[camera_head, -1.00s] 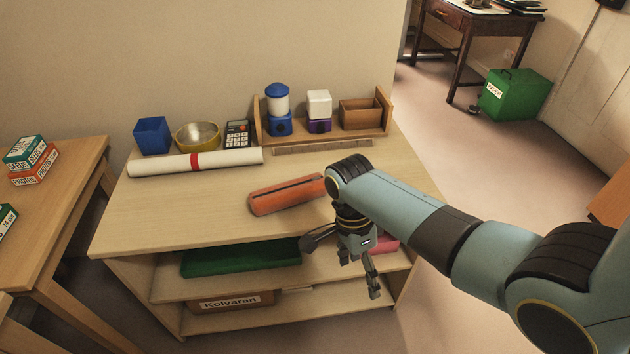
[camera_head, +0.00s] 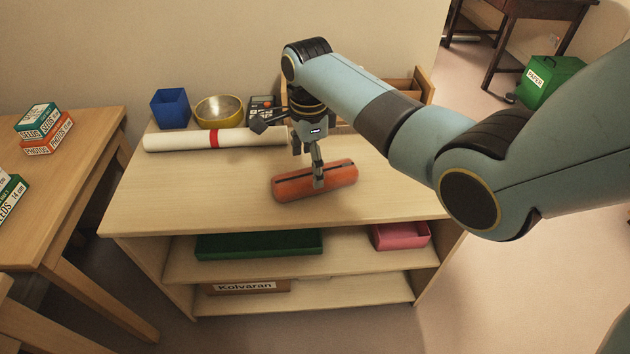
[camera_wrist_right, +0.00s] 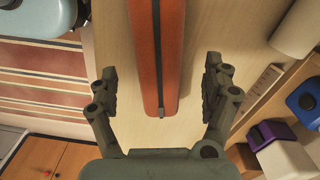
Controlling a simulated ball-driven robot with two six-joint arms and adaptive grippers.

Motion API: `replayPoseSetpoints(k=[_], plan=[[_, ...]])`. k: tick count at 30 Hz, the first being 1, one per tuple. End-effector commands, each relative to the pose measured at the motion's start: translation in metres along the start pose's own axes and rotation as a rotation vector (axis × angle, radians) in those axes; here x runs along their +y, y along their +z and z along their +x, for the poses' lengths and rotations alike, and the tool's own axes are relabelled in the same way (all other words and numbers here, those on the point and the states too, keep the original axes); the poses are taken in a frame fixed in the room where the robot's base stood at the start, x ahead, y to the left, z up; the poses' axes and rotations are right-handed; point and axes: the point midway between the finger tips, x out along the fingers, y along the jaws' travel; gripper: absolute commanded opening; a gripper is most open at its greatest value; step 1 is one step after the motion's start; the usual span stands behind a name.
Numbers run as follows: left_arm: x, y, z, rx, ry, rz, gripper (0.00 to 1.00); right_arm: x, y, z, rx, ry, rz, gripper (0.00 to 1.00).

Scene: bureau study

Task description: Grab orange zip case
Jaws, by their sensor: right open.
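The orange zip case (camera_head: 292,187) lies on the top of the light wooden shelf unit, with a dark zip along its length. My right gripper (camera_head: 318,184) points down at the case's right half, and its fingers overlap the case in the head view. In the right wrist view my right gripper (camera_wrist_right: 160,92) is open, one finger on each side of the case (camera_wrist_right: 146,50), with gaps between fingers and case. The case's near end lies between the fingers and its far end runs out of the picture. My left gripper is not in view.
A white roll with a red band (camera_head: 178,140) lies behind the case. A blue cup (camera_head: 170,108), a gold bowl (camera_head: 220,110) and a calculator stand behind it. My right arm hides most of the wooden rack. The shelf top (camera_head: 160,200) left of the case is clear.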

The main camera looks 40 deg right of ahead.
Motion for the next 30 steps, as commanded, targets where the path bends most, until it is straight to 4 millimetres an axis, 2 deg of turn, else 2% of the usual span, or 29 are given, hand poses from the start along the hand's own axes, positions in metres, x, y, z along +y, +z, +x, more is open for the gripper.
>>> replayPoseSetpoints(k=[3, 6, 10, 16, 30], plan=[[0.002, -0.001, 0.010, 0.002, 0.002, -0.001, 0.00, 0.002, -0.004, 0.024, 0.002, 0.004, 0.000, 0.83], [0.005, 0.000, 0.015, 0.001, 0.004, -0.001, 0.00, 0.002, -0.005, 0.038, 0.001, 0.004, 0.000, 0.83], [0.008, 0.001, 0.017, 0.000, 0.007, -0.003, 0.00, 0.002, -0.004, 0.045, 0.001, 0.002, -0.001, 0.83], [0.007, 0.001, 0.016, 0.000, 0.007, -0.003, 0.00, 0.002, -0.004, 0.044, 0.001, 0.001, -0.001, 0.83], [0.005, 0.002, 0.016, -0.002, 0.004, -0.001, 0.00, 0.002, -0.004, 0.044, 0.001, 0.001, 0.000, 0.23]])
